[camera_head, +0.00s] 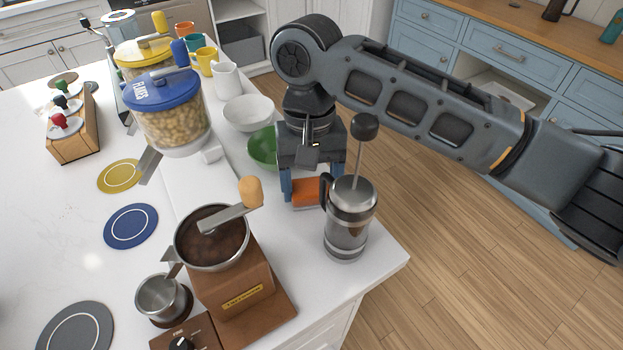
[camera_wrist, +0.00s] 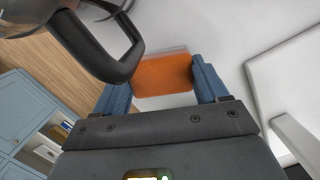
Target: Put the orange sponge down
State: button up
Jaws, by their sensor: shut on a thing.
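The orange sponge (camera_head: 306,192) is held between the blue fingers of my gripper (camera_head: 303,190), over the white counter (camera_head: 375,262) behind the French press. In the wrist view the sponge (camera_wrist: 163,75) fills the gap between both fingers of my gripper (camera_wrist: 163,82), and the white surface shows beyond it. I cannot tell whether the sponge touches the counter. The French press handle partly covers its right side in the head view.
The French press (camera_head: 348,220) stands close in front, its handle (camera_wrist: 105,50) near my left finger in the wrist view. A green bowl (camera_head: 263,147) and white bowl (camera_head: 248,112) stand to the left. A coffee grinder (camera_head: 235,285) stands front left. The counter's right edge is near.

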aim_at(310, 178)
jog(key=o, duration=0.9)
jog(key=shift+f, duration=0.1)
jog(key=r, duration=0.4)
jog(key=w+r, duration=0.1)
jog(key=r, duration=0.7)
jog(key=shift+w+a+r, duration=0.1)
jog(key=shift+w+a, duration=0.1)
jog(key=shift+w, duration=0.2)
